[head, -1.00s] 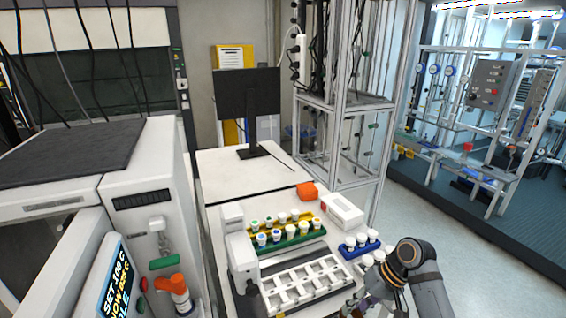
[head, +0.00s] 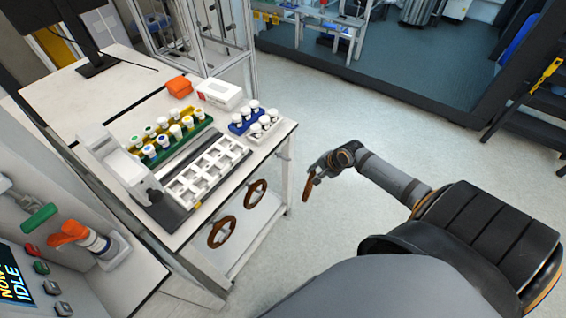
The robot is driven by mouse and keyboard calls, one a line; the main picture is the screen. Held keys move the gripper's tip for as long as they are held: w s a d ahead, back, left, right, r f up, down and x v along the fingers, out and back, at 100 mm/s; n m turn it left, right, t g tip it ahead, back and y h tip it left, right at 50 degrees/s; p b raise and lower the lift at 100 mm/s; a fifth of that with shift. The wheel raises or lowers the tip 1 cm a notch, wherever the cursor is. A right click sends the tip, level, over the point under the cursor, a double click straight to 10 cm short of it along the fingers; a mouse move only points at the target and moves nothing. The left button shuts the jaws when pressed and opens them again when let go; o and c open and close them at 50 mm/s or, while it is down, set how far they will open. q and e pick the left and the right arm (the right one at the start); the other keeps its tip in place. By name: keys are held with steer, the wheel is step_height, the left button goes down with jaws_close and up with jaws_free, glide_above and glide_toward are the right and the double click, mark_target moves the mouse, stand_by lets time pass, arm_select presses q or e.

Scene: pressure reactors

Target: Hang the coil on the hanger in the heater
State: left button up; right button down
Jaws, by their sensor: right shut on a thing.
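My right gripper (head: 315,172) is shut on a brown coil (head: 308,187), holding it clear of the table over the open floor. The heater (head: 60,262) seems to be the white unit at the lower left, with a display reading "NOW" and "IDLE". Its hanger is not in view. My left gripper is not in view.
The white table (head: 105,100) carries a white sectioned rack (head: 205,170), green and yellow racks of capped vials, a blue vial rack (head: 240,127), an orange box (head: 179,87) and a white box (head: 218,94). The floor (head: 340,110) right of the table is clear.

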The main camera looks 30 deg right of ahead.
steer(key=d+m, duration=0.1)
steer(key=s+d+m+h, duration=0.1)
steer(key=d, duration=0.1)
steer(key=d+m, duration=0.1)
steer(key=d, duration=0.1)
steer(key=shift+s+d+f+h, duration=0.2)
steer(key=shift+d+f+h, duration=0.05)
steer(key=shift+f+h, duration=0.15)
steer(key=w+a, duration=0.3)
steer(key=w, duration=0.5)
steer(key=w+a+f, duration=0.1)
steer(key=w+a, duration=0.3)
steer(key=w, duration=0.4)
steer(key=shift+w+p, duration=0.3)
steer(key=shift+w, duration=0.05)
steer(key=shift+s+f, duration=0.1)
steer(key=shift+f, duration=0.05)
steer(key=c, duration=1.3)
jaws_free()
